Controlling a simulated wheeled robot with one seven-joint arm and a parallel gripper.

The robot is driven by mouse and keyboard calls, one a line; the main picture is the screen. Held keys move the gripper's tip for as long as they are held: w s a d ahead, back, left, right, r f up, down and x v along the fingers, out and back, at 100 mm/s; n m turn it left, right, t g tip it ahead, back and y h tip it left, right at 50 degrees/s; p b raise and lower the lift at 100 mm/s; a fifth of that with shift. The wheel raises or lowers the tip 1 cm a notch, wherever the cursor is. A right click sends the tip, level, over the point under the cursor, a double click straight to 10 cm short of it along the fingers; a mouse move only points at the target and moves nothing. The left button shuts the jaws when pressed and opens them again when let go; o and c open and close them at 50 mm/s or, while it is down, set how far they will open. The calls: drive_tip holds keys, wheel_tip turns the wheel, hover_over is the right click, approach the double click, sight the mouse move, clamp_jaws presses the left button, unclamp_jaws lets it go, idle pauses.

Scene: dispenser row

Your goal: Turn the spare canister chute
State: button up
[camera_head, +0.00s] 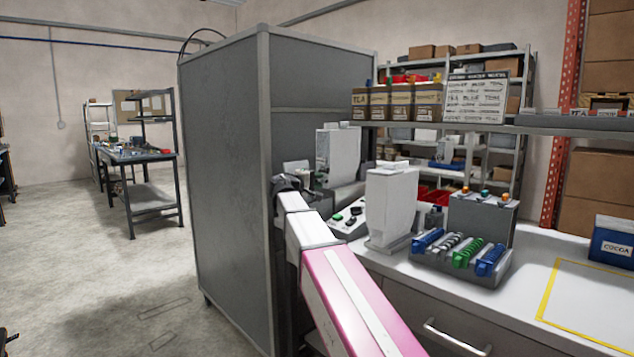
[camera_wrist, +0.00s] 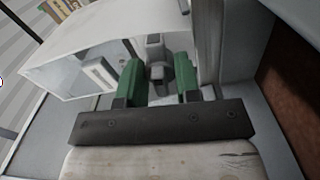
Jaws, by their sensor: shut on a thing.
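In the wrist view my gripper (camera_wrist: 158,88) has its two green fingers on either side of a small grey part (camera_wrist: 155,56) and is shut on it. This part looks like the chute, but its full shape is hidden. A large white housing (camera_wrist: 85,45) fills the left of the wrist view. In the head view my gripper (camera_head: 288,183) is at the left end of the counter, beside the tall cabinet, near a white canister dispenser (camera_head: 338,152). My own arm hides part of this place. A second white canister dispenser (camera_head: 391,207) stands upright nearer on the counter.
The tall grey cabinet (camera_head: 228,170) stands close on the left of my gripper. A control panel (camera_head: 348,218) with buttons lies between the dispensers. The yellow-outlined counter area (camera_head: 595,300) is clear.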

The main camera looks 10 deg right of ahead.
drive_tip(key=shift+f+m, duration=0.1)
drive_tip(key=shift+m, duration=1.2)
drive_tip(key=o, duration=0.6)
drive_tip(key=shift+m, duration=0.3)
drive_tip(key=v, duration=1.1)
drive_tip(key=shift+d, duration=0.1)
